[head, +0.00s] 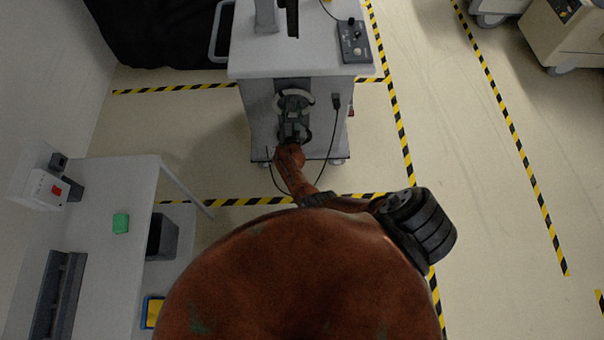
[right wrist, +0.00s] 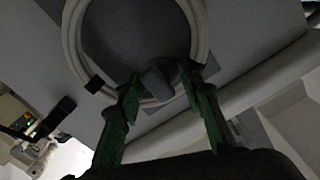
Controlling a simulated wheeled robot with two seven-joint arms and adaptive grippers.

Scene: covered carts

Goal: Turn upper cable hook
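A grey cart (head: 260,125) stands ahead with a pale cable coil (head: 283,99) hung on its front face. My right gripper (head: 295,112) is in front of the coil and hides part of it and the hooks in the head view. In the right wrist view the coil (right wrist: 203,42) loops at the top. A dark grey hook (right wrist: 157,82) sits at the coil's lower part. The green-lined fingers of my right gripper (right wrist: 160,82) are spread on either side of the hook, and I see small gaps beside it. My left gripper is not in view.
A control box (head: 354,42) sits on the cart top, and a black plug with a cord (head: 336,102) hangs at its front right. A white table (head: 118,245) with a green block (head: 120,223) stands at left.

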